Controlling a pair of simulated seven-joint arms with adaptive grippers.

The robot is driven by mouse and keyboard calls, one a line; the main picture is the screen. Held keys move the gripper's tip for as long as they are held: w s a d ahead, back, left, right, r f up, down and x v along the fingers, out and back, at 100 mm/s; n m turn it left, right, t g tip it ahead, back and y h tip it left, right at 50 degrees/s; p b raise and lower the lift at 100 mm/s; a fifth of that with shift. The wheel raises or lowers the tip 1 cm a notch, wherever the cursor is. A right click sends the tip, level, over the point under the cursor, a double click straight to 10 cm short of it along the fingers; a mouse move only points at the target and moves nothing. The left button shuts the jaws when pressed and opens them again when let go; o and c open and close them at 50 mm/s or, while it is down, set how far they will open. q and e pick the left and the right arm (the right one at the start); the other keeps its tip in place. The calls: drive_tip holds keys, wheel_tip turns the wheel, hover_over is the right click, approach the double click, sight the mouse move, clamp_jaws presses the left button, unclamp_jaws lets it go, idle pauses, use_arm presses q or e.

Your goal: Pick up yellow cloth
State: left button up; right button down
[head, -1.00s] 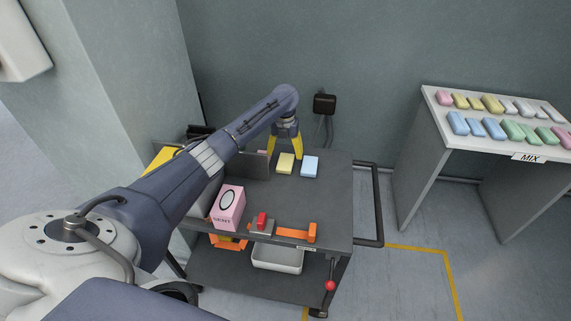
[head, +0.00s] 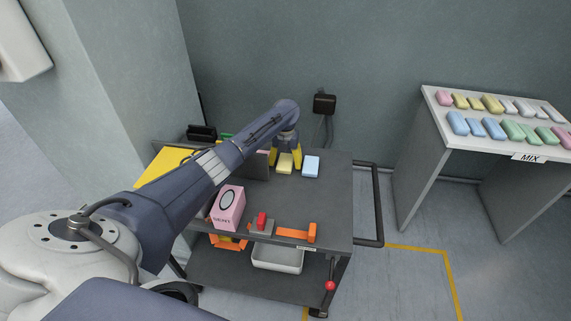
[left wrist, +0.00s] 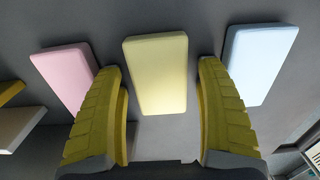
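The yellow cloth (head: 285,165) is a flat folded block on the dark top of the cart. In the left wrist view the yellow cloth (left wrist: 156,75) lies centred between the two fingertips. My left gripper (head: 286,160) is over the cloth, with its yellow fingers pointing down. In the left wrist view my left gripper (left wrist: 165,80) is open, with one finger on each side of the cloth and gaps between. I cannot tell the exact height of the fingertips above the cart. My right gripper is not in view.
A blue cloth (head: 311,167) lies close on the right, and a pink cloth (left wrist: 66,75) close on the left. A side table (head: 470,137) holds several coloured cloths.

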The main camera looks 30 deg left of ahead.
use_arm(q)
drive_tip(key=c, duration=0.7)
